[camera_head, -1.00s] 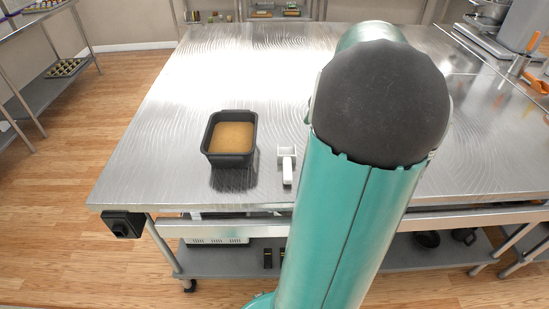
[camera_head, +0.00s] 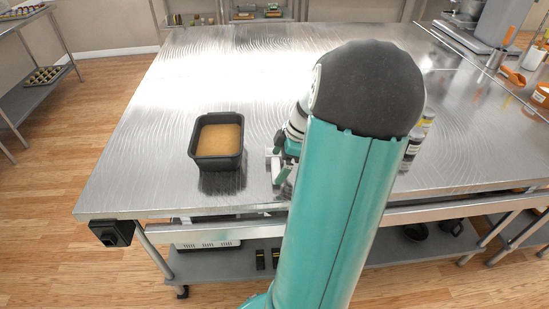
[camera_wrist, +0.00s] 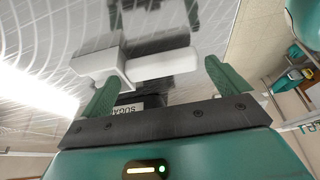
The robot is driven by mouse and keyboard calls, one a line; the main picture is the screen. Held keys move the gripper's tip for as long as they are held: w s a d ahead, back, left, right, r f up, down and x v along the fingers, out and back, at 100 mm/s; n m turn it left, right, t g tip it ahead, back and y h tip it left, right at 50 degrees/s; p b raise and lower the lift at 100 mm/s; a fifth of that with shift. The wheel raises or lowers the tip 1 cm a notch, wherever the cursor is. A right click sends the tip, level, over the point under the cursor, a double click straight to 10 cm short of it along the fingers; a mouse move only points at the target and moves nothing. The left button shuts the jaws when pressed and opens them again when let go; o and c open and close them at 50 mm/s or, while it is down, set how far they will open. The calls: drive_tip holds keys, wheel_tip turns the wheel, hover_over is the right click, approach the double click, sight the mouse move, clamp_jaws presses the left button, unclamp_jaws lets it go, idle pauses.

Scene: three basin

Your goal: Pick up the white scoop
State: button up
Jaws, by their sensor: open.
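The white scoop (camera_wrist: 163,66) lies on the steel table (camera_head: 140,150). In the wrist view its square head (camera_wrist: 98,62) is at the left and its handle points right, just beyond my fingertips. My gripper (camera_wrist: 164,74) is open, with its two green fingers apart and nothing held between them. In the head view my gripper (camera_head: 283,158) is low over the scoop (camera_head: 276,167), which is partly hidden behind it. I cannot tell whether the fingers touch the scoop.
A dark rectangular pan (camera_head: 217,164) with a brown filling stands close to the left of my gripper. Jars (camera_head: 411,150) show right of my arm. Orange-handled tools (camera_head: 512,76) are at the far right. The table's left side is clear.

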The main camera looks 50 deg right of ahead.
drive_tip(key=shift+w+a+f, duration=0.2)
drive_tip(key=shift+f, duration=0.4)
drive_tip(key=c, duration=0.8)
drive_tip(key=shift+r, duration=0.1)
drive_tip(key=shift+r, duration=0.6)
drive_tip(key=s+a+r, duration=0.2)
drive_tip(key=s+r, duration=0.9)
drive_tip(key=s, duration=0.2)
drive_tip(key=shift+s+a+r, duration=0.35)
